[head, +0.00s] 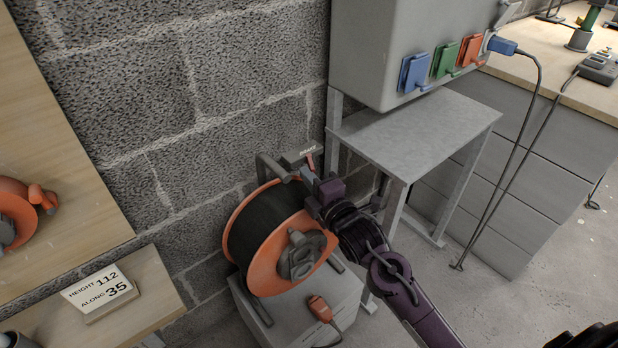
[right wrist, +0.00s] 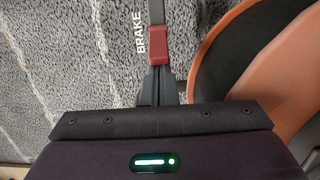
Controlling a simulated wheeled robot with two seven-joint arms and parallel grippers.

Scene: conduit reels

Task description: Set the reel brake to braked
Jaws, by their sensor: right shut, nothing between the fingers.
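The reel (head: 268,270) has orange flanges and dark cable wound between them, and sits on a grey block low by the wall. Its brake lever (head: 310,161) has a red grip and shows at the top of the reel's frame beside the word BRAKE. In the right wrist view the red grip (right wrist: 160,46) sits on a grey bar, next to the label (right wrist: 140,33). My right gripper (head: 307,176) is shut and empty. Its fingertips (right wrist: 158,72) are right at the near end of the red grip; whether they touch cannot be told. My left gripper is not in view.
A grey stand (head: 415,125) and a cabinet (head: 390,40) with coloured socket covers are right of the reel. A wooden shelf (head: 110,318) with a number card is at left.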

